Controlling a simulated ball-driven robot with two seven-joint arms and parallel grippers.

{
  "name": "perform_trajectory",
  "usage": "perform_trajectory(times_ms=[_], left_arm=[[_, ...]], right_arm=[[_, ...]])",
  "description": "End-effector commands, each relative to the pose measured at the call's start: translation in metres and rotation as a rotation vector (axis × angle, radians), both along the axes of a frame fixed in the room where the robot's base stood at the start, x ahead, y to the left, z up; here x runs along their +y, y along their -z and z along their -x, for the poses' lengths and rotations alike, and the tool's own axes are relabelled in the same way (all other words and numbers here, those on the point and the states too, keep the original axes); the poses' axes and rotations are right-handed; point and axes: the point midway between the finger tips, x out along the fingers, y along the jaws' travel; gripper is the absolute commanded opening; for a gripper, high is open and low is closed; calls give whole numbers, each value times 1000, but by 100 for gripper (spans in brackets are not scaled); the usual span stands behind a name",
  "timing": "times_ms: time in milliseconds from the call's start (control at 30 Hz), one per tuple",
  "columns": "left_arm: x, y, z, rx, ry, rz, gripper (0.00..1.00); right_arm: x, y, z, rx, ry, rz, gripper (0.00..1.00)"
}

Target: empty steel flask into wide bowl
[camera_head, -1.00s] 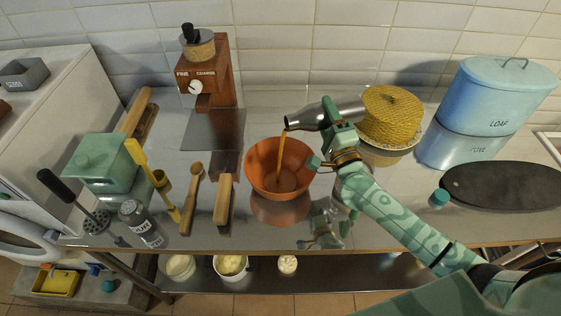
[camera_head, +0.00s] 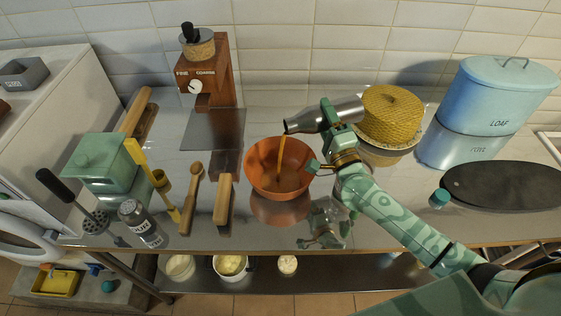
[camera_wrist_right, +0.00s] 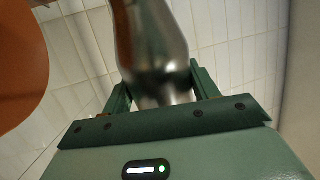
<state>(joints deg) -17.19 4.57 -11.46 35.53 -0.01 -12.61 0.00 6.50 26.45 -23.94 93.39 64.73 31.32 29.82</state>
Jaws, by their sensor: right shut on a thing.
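The steel flask (camera_head: 308,119) is held tilted on its side in the head view, its mouth to the left and slightly down, above the wide orange bowl (camera_head: 262,172). A thin orange-brown stream (camera_head: 281,156) runs from its mouth into the bowl. My right gripper (camera_head: 335,135) is shut on the flask's body, right of and above the bowl. In the right wrist view the flask (camera_wrist_right: 150,40) sits between the fingers (camera_wrist_right: 160,85), and the bowl (camera_wrist_right: 18,60) shows at the left edge. My left gripper is not in view.
A yellow woven dome (camera_head: 390,115) stands close behind and right of my right gripper. A wooden block brush (camera_head: 224,200) and a grinder (camera_head: 205,75) stand left of the bowl. A blue loaf bin (camera_head: 490,95) and a dark board (camera_head: 505,186) are at right.

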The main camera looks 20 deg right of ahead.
Motion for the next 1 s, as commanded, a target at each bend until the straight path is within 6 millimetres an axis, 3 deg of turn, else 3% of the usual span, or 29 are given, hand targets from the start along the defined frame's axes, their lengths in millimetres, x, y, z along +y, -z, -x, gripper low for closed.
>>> perform_trajectory(times_ms=[1000], left_arm=[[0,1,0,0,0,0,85]], right_arm=[[2,7,0,-4,0,94,28]])
